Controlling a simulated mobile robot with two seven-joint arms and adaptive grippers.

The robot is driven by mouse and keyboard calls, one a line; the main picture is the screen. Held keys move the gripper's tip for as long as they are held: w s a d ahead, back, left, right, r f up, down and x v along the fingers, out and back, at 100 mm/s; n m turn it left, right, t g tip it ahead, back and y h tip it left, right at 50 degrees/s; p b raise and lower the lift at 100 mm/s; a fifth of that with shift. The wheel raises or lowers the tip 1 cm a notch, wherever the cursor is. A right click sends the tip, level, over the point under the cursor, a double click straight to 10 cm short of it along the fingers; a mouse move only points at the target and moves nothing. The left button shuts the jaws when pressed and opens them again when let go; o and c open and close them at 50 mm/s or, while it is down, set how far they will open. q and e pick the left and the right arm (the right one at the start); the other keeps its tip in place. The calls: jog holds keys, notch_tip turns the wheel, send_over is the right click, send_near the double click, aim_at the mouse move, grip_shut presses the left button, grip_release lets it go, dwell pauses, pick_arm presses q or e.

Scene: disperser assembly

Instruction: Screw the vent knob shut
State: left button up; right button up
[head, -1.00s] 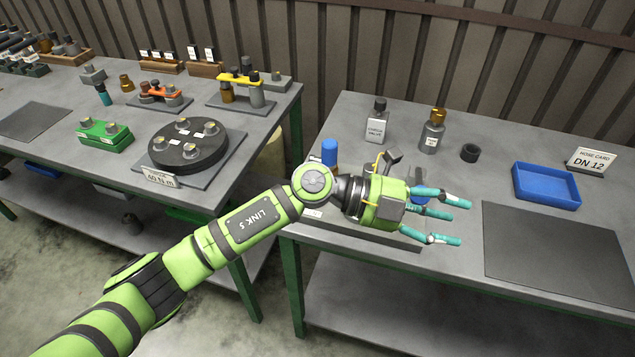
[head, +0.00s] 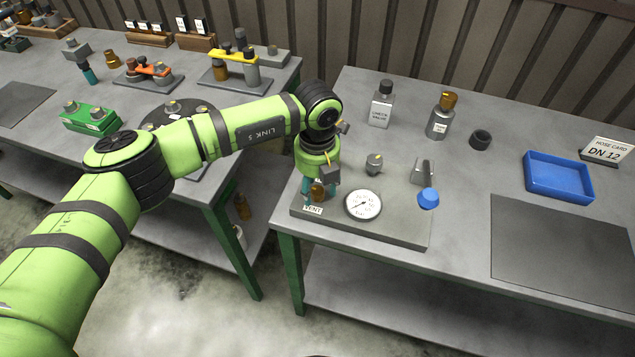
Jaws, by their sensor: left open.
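The vent stands at the left end of the grey base plate (head: 395,232), behind a small "VENT" label (head: 313,210). My left gripper (head: 318,190) points down over it, its teal fingers spread around the vent. A brownish part (head: 318,191) shows between the fingers. The vent knob is mostly hidden by the gripper, so I cannot tell how far it is screwed in or whether the fingers touch it. My right gripper is out of view.
On the same plate stand a round gauge (head: 363,204), a grey fitting (head: 374,164) and a lever with a blue end (head: 428,198). A blue tray (head: 558,176) lies right.

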pick_arm(q)
jog(key=shift+f, duration=0.5)
grip_shut()
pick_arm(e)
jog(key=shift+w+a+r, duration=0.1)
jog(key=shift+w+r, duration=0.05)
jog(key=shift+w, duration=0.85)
